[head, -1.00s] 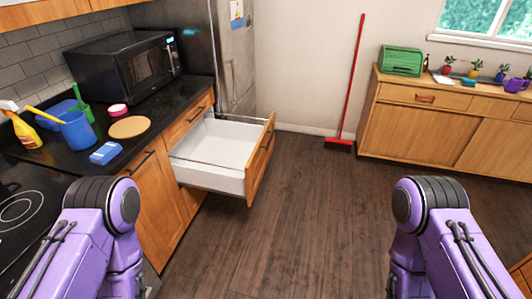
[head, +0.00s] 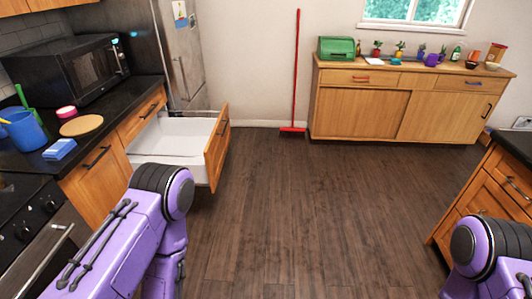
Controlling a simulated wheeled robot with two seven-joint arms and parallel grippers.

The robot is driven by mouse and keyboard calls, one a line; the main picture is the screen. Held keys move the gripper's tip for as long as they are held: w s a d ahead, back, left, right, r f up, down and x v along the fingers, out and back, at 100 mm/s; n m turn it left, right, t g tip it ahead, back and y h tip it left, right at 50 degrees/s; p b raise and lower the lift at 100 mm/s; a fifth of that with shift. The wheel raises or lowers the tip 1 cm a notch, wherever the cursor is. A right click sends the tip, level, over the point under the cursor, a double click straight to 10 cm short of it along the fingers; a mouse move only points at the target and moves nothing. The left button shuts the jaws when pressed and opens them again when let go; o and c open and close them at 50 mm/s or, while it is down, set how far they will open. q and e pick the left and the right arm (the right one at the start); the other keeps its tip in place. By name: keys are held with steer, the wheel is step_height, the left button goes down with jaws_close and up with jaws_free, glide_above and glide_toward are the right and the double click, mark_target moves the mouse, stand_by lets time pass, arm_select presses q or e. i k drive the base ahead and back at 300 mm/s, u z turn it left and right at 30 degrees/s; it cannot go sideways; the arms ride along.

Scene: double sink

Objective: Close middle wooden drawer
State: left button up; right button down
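The wooden drawer (head: 216,148) is pulled far out of the counter cabinet on the left. Its white inside (head: 168,140) shows and looks empty. A dark handle (head: 223,127) sits on its wooden front, which faces right. Another wooden drawer front (head: 142,114) above it is shut. My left arm comes in at the lower left, in front of and below the open drawer. My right arm is at the lower right edge. Both grippers are out of the frame, so their state is hidden.
A black counter (head: 95,122) holds a microwave (head: 83,70), a blue bucket (head: 24,130) and a round board (head: 82,126). A red broom (head: 297,75) leans on the back wall beside a sideboard (head: 365,110). Another cabinet (head: 487,190) stands at right. The middle floor is clear.

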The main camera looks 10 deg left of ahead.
mark_target(201, 145)
steer(key=z, duration=0.35)
steer(key=i, duration=2.05)
steer(key=u, duration=1.55)
steer(key=i, duration=0.95)
steer(key=u, duration=0.9)
